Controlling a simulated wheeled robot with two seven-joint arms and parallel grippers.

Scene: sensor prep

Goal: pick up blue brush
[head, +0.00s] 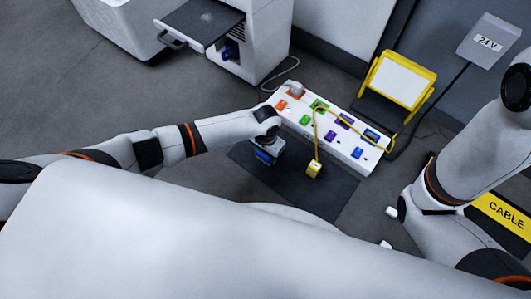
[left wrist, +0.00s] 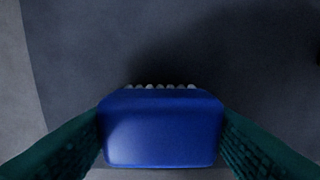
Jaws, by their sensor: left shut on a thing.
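The blue brush (left wrist: 160,130) is between the two teal fingers of my left gripper (left wrist: 165,140) in the left wrist view. Its blue body faces the camera and a row of pale bristles shows along its far edge. In the head view, my left gripper (head: 266,150) is over the dark mat, shut on the brush, with only a bit of blue showing.
A white panel (head: 352,160) with coloured blocks and a yellow cable lies beyond the dark mat (head: 325,207). A yellow-framed board (head: 398,80) stands behind. A white machine (head: 262,45) with an open dark tray is at the back.

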